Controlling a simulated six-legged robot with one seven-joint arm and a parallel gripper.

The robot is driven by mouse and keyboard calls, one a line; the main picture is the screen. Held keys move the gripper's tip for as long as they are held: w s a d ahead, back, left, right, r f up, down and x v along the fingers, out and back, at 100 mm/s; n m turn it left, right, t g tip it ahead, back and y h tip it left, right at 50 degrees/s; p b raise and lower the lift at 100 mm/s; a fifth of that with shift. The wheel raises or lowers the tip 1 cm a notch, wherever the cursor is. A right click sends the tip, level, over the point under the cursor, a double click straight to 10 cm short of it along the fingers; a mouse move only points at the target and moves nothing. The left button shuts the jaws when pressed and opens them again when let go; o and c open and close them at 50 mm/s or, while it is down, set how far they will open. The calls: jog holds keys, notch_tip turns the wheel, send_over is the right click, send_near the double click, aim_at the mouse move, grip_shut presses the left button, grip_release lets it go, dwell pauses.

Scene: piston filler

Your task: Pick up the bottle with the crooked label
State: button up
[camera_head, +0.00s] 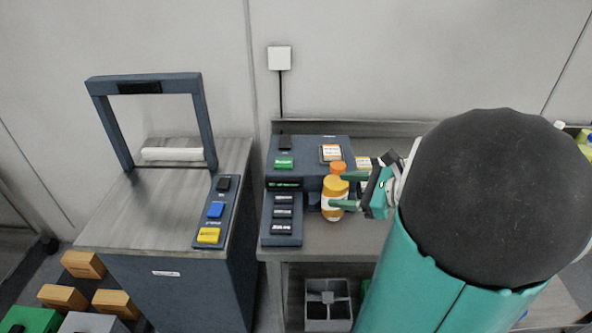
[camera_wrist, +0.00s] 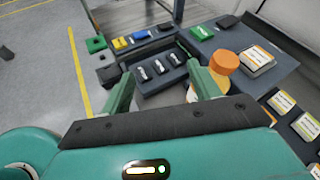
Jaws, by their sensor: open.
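A bottle (camera_head: 335,187) with an orange cap, amber body and white label stands at the filler. Its label is partly covered by a finger, and I cannot tell whether it sits crooked. My gripper (camera_head: 338,190) is open, with its green fingers overlapping the bottle's right side in the head view. In the wrist view my gripper (camera_wrist: 164,76) has nothing clearly between its fingertips. The bottle's orange cap (camera_wrist: 225,62) shows there just beyond and right of the right finger, which hides part of the body. I cannot tell whether that finger touches it.
The dark filler (camera_head: 308,150) with a green button stands behind the bottle, and a black-button panel (camera_head: 282,218) is to its left. White-labelled items (camera_wrist: 282,102) lie at right in the wrist view. A grey divided crate (camera_head: 327,311) is below the bench.

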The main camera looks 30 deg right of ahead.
aim_at(344, 169)
jog(key=s+d+m+t+h, duration=0.3)
jog(key=d+m, duration=0.2)
jog(key=d, duration=0.4)
jog(key=shift+m, duration=0.3)
jog(key=x, duration=1.4)
jog(key=shift+f, duration=0.1)
grip_shut()
